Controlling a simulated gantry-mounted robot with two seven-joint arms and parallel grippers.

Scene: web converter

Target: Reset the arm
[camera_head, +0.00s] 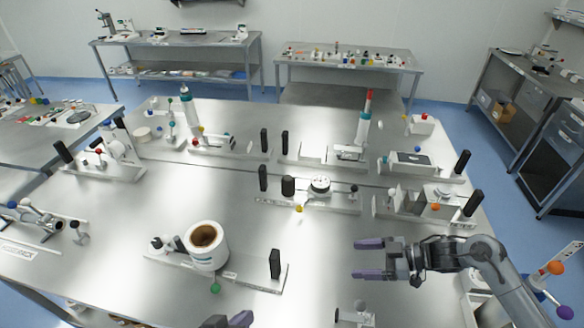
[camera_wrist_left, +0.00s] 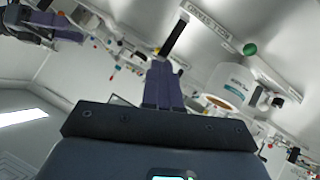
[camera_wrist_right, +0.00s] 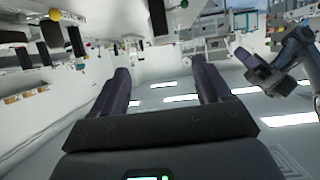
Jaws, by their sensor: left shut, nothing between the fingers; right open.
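My right arm comes in from the right in the head view. Its gripper (camera_head: 362,258) is open and empty above the front right of the metal table (camera_head: 330,235), with its purple fingers pointing left. The right wrist view shows the same fingers (camera_wrist_right: 163,82) wide apart with nothing between them. My left gripper (camera_head: 230,320) shows only at the bottom edge of the head view; the rest of that arm is out of frame. In the left wrist view its fingers (camera_wrist_left: 163,85) are together and hold nothing.
A white roll with a brown core (camera_head: 207,245) stands on a fixture at the front left of the table. Several fixtures with black posts, including one with a round white-topped part (camera_head: 320,186), fill the middle and back. Bare tabletop lies between the roll and my right gripper.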

